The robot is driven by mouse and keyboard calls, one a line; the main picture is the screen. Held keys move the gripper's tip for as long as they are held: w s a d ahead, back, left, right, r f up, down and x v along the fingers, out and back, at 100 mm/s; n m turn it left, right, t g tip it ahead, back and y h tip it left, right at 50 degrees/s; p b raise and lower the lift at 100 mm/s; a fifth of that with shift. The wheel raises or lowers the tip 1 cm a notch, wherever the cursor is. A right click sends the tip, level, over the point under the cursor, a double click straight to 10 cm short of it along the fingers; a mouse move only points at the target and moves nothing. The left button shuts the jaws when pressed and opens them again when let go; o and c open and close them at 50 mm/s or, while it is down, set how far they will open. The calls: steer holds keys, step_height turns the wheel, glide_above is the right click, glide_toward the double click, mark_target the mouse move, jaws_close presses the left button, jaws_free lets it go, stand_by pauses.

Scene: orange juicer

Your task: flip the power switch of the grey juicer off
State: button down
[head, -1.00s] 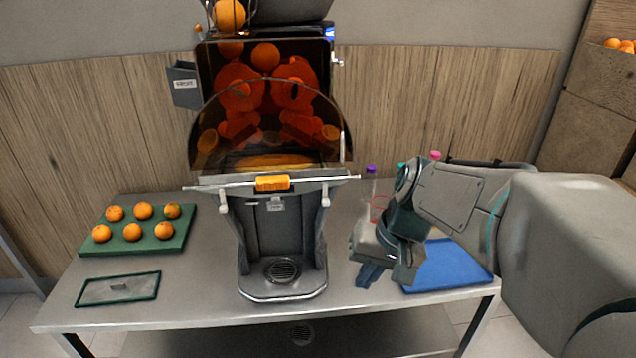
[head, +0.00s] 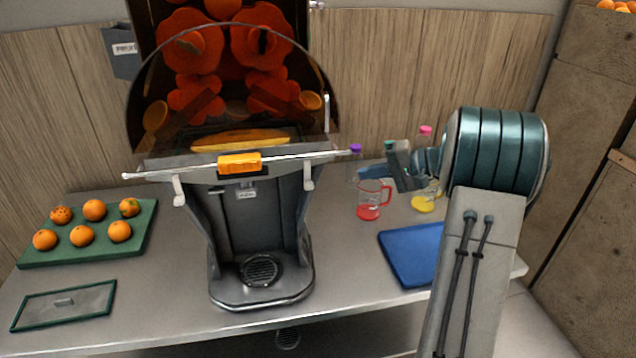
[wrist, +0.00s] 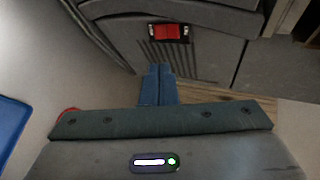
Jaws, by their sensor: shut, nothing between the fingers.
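The grey juicer (head: 250,222) stands on the table left of centre in the head view, with its dark clear cover and orange handle in front. In the wrist view, the red power switch (wrist: 168,32) sits in a black frame on the juicer's grey panel, above vertical vent slots. My gripper (wrist: 159,68) is shut and empty, its blue fingers together below the switch in the picture and apart from it. In the head view my gripper is to the right of the juicer, partly hidden by my arm. The switch is not visible in the head view.
A red-bottomed jug (head: 370,199) and several capped bottles stand right of the juicer, close to my gripper in the picture. A blue tray (head: 408,254) lies in front of them. A green tray (head: 146,228) of oranges and a green-rimmed plate (head: 64,304) are at the left.

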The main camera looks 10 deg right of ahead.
steer(key=shift+a, duration=0.15)
steer(key=x, duration=1.4)
steer(key=shift+s+f, duration=0.1)
steer(key=shift+f, duration=0.1)
steer(key=shift+a+y+b, duration=0.25)
steer(key=shift+y+b, duration=0.05)
steer(key=shift+b, duration=0.85)
steer(key=shift+r, duration=0.1)
steer(key=shift+a+r, duration=0.1)
steer(key=shift+r, duration=0.8)
